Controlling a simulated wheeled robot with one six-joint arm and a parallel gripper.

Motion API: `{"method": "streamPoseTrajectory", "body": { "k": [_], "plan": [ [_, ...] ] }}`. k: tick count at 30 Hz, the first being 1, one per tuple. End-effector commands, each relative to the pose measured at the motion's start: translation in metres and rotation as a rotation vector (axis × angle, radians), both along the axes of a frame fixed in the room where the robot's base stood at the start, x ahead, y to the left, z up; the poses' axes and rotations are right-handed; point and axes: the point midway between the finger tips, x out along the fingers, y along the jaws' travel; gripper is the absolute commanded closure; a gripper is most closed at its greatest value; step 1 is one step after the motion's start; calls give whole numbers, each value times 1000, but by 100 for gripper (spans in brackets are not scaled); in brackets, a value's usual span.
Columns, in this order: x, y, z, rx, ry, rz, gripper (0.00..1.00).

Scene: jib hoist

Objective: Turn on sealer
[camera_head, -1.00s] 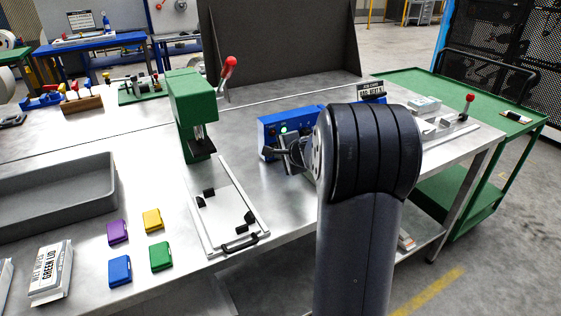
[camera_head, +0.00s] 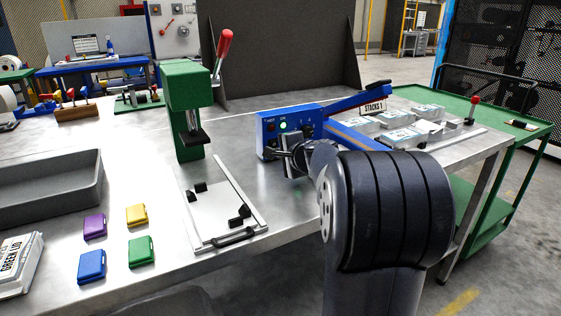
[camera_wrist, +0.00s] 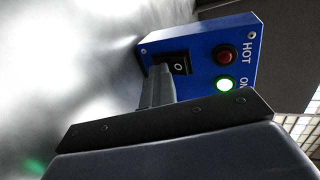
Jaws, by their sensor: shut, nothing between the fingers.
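The sealer is a blue box (camera_head: 270,130) with a long blue arm on the workbench, partly hidden by my arm. In the wrist view its front panel (camera_wrist: 205,58) shows a black rocker switch (camera_wrist: 178,65), a dark red HOT lamp (camera_wrist: 225,54) and a green ON lamp (camera_wrist: 226,84) that is lit. My gripper (camera_head: 290,157) is in front of the panel. In the wrist view its shut fingers (camera_wrist: 160,72) are at the switch, overlapping its lower edge; contact cannot be told.
A green press (camera_head: 185,95) with a red-handled lever stands left of the sealer, a sliding fixture (camera_head: 220,205) before it. Colored cases and a grey tray (camera_head: 50,190) lie further left. White packs (camera_head: 400,138) lie behind the sealer, beside a green cart (camera_head: 505,170).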

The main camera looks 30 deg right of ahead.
Motion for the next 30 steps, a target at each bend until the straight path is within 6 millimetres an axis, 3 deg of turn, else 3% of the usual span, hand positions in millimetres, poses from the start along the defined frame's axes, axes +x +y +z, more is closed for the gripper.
{"method": "streamPoseTrajectory", "body": {
  "k": [17,30],
  "plan": [
    [3,2,5,1,-23,3,100],
    [3,3,24,1,-26,3,100]
  ]
}}
